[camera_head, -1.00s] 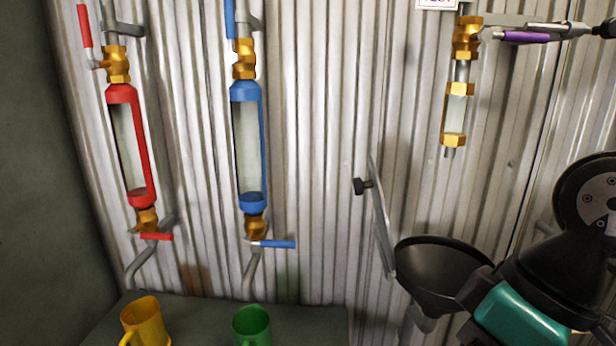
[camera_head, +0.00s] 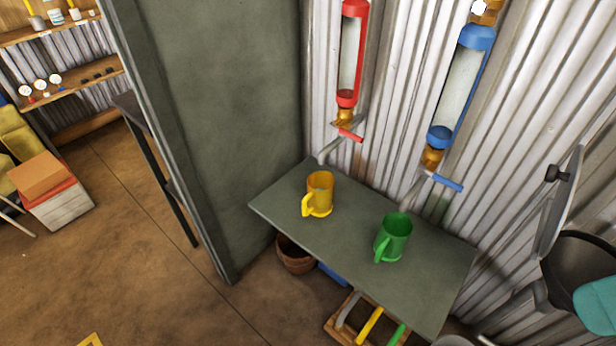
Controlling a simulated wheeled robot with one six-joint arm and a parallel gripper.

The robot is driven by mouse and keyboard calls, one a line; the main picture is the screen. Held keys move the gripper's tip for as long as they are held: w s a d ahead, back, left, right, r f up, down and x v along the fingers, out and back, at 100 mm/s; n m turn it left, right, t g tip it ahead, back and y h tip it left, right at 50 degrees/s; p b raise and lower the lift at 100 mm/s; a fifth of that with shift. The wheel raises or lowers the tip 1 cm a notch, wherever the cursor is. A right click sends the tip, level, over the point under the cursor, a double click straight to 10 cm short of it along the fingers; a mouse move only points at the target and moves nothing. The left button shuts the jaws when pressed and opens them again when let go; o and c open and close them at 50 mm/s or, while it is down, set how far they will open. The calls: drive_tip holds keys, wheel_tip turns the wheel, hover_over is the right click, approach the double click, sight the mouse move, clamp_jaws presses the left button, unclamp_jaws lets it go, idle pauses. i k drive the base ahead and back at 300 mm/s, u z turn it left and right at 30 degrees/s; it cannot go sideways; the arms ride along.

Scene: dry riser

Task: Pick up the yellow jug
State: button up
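The yellow jug (camera_head: 319,194) stands upright on the dark grey-green shelf table (camera_head: 282,224), near its back left part. Its handle faces the lower left of the picture. A green jug (camera_head: 395,236) stands to its right on the same table. A teal part of my arm shows at the right edge, well away from the yellow jug. My gripper is not in view.
A red sight tube (camera_head: 352,60) and a blue one (camera_head: 461,90) hang on the corrugated wall above the table. A grey partition (camera_head: 215,110) borders the left. A plant pot (camera_head: 294,256) and a rack lie below. A black funnel (camera_head: 590,258) is right.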

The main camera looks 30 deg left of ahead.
sight(318, 201)
drive_tip(key=u, duration=1.1)
